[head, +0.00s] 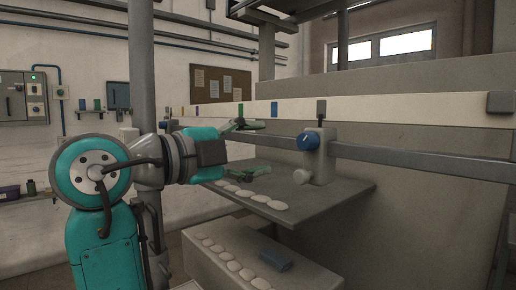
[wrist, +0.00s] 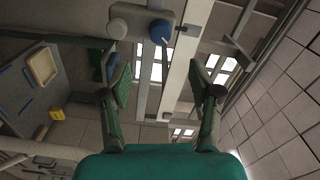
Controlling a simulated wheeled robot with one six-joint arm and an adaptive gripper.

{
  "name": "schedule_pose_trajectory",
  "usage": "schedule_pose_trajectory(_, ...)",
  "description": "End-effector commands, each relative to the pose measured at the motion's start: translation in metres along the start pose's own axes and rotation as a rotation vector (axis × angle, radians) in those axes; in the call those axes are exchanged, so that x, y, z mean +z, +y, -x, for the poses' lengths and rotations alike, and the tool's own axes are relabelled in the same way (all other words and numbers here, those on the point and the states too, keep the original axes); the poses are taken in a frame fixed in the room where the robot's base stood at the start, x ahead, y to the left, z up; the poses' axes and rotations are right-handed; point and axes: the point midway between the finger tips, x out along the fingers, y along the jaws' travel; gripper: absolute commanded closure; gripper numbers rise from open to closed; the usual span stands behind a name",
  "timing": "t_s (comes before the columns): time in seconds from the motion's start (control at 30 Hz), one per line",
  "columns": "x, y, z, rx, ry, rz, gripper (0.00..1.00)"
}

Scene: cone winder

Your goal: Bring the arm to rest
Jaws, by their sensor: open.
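My gripper (head: 265,147) is held out level in front of the winder in the head view, its two green fingers spread one above the other. It is open with nothing between the fingers. In the wrist view the gripper (wrist: 160,84) also shows wide apart and empty. A grey winder unit with a blue knob (head: 308,140) stands just right of the fingertips, apart from them as far as I can tell. The blue knob also shows at the top of the wrist view (wrist: 160,31).
A grey shelf (head: 335,192) with several pale discs lies below my gripper. A lower grey block (head: 212,268) carries more discs and a dark block (head: 275,261). A grey rail (head: 425,160) runs right from the unit. A grey post (head: 142,65) stands at the left.

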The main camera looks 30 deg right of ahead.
Motion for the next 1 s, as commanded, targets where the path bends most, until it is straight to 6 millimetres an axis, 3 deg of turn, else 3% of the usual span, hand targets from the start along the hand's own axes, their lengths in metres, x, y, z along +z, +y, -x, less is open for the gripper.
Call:
schedule_pose_trajectory(0.33, 0.001, 0.001, 0.000, -0.002, -0.001, 0.004, 0.37)
schedule_pose_trajectory(0.47, 0.014, 0.012, -0.002, -0.035, -0.017, 0.059, 0.37)
schedule_pose_trajectory(0.67, 0.062, 0.059, -0.010, -0.167, -0.091, 0.270, 0.37)
schedule_pose_trajectory(1.0, 0.134, 0.171, -0.014, -0.410, -0.253, 0.647, 0.37)
